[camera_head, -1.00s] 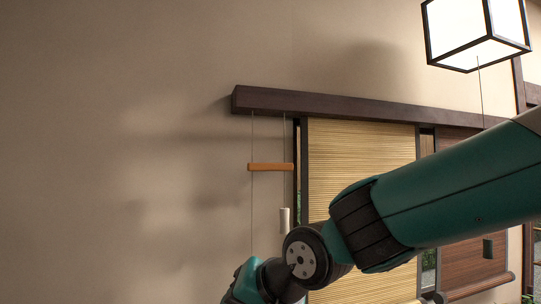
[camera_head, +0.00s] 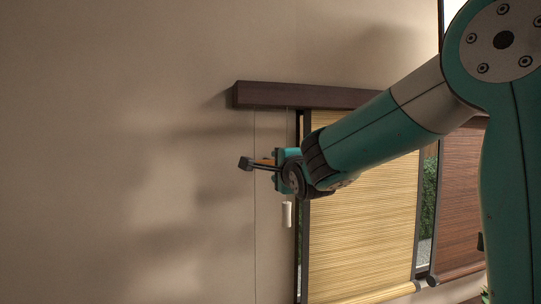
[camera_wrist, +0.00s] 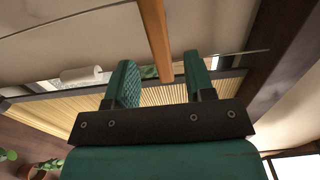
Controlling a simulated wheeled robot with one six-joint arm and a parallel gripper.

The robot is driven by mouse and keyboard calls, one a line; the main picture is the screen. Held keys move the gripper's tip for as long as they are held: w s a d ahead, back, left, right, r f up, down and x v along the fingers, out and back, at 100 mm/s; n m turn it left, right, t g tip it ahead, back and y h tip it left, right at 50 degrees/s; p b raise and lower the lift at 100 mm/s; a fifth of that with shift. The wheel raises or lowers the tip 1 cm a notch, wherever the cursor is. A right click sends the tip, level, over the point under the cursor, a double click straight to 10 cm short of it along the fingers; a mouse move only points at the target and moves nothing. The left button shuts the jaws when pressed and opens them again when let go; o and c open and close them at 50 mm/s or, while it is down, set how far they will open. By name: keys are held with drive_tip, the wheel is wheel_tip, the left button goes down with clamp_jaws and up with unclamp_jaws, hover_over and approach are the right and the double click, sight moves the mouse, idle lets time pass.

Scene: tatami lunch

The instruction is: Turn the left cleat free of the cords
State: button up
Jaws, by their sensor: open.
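The left cleat (camera_head: 265,161) is an orange wooden bar, mostly covered by my gripper in the head view. In the wrist view the cleat (camera_wrist: 153,36) comes down from the top edge, and its near end lies between my two fingers. My gripper (camera_wrist: 160,62) is open around it, with a visible gap on the right finger's side. In the head view my gripper (camera_head: 260,164) is at the cleat's height, left of the blind. A thin cord (camera_head: 255,225) hangs below the cleat. Whether cords still sit on the cleat is hidden.
A white cylinder (camera_head: 287,214) hangs below my gripper; it also shows in the wrist view (camera_wrist: 82,76). A yellow bamboo blind (camera_head: 365,215) hangs to the right under a dark wooden rail (camera_head: 300,96). The plain wall to the left is clear.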

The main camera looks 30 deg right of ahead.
sight(271, 164)
drive_tip(key=p+x, duration=0.2)
drive_tip(key=x, duration=0.4)
drive_tip(key=shift+w+r+p, duration=0.1)
drive_tip(key=shift+p, duration=0.3)
drive_tip(key=shift+w+d, duration=0.15)
drive_tip(key=shift+w, duration=0.35)
clamp_jaws()
